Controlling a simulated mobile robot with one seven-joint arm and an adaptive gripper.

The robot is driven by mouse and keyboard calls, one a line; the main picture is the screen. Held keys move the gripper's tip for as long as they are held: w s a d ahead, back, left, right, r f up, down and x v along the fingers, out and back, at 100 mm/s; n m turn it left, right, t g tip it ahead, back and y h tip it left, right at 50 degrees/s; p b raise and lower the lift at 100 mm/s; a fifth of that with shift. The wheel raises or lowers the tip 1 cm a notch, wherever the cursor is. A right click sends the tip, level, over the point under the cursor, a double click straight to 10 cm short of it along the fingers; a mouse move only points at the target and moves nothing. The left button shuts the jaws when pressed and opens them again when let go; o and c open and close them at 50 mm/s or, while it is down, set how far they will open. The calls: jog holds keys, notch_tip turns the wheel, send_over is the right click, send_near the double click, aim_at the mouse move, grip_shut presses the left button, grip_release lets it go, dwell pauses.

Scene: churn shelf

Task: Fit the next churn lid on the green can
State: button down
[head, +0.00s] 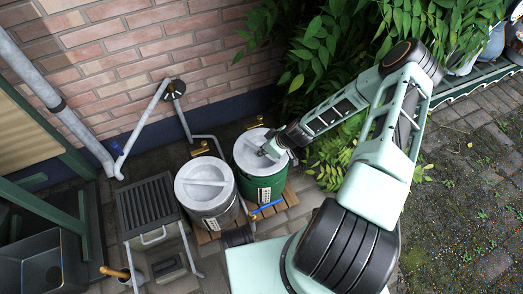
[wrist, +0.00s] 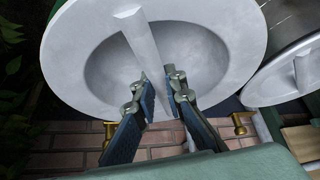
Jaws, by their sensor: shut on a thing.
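The green can (head: 258,186) stands on a wooden slatted base near the wall in the head view. A pale grey round lid (head: 246,150) lies over its mouth, looking about level; I cannot tell whether it is fully seated. In the wrist view the lid (wrist: 82,72) fills the upper middle, with a bar handle (wrist: 138,38) across its dished top. My gripper (head: 268,152) is over the lid from the right. In the wrist view its two fingers (wrist: 160,85) are closed on the handle's near end. A little green shows past the lid's rim.
A grey can (head: 206,217) with its own pale lid (head: 203,184) stands close on the left; that lid is at the right in the wrist view (wrist: 275,83). Brass taps, wall pipes, a ribbed drainer (head: 147,205) and leafy plants (head: 330,40) are around. Paving at right is open.

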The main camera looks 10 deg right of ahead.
jog(key=shift+f, duration=0.25)
jog(key=c, duration=2)
grip_release()
jog(key=shift+c, duration=0.2)
jog(key=shift+o, duration=0.7)
jog(key=v, duration=1.2)
jog(key=shift+d, duration=0.15)
